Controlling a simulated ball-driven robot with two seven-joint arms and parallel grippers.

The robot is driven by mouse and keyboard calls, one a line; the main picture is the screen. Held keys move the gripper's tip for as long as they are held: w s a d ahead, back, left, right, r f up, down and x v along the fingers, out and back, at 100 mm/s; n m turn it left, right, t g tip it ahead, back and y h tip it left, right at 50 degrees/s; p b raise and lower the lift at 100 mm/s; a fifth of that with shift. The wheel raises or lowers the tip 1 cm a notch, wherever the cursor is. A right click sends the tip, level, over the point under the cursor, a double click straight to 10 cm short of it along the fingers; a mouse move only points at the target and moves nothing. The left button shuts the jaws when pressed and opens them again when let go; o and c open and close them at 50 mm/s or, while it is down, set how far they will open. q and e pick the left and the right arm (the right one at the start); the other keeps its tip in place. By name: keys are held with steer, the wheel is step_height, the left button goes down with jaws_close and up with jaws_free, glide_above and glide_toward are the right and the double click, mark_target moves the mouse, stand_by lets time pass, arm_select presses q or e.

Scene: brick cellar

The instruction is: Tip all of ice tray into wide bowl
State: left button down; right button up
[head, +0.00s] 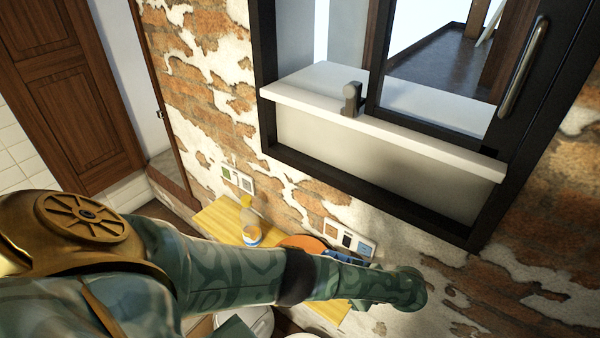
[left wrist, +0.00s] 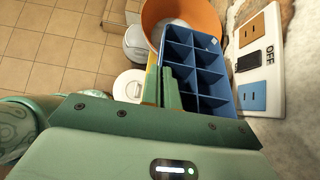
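The blue ice tray (left wrist: 205,72) shows in the left wrist view, with its divided compartments facing the camera; I make out no contents in them. A little of the tray (head: 345,257) shows in the head view behind my left arm. My left gripper (left wrist: 170,88) has its green fingers close together on the tray's near left edge. The wide orange bowl (left wrist: 207,14) lies just beyond the tray's far end, partly hidden by it. Its rim (head: 300,241) also shows in the head view. The left fingers are hidden there by the arm. My right gripper is in neither view.
A yellow counter (head: 218,220) runs along the brick wall, with a jar (head: 250,232) on it. A wall plate with sockets (left wrist: 262,62) stands close to the tray's right. White round containers (left wrist: 130,86) stand below at left. A window sill (head: 380,125) juts out above.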

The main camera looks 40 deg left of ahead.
arm_select(q)
steer(key=d+f+y+b, duration=0.4)
steer(key=f+b, duration=0.1)
steer(key=b, duration=0.6)
steer(key=r+p, duration=0.6)
steer(key=shift+w+d+r, duration=0.25)
steer(key=shift+r, duration=0.15)
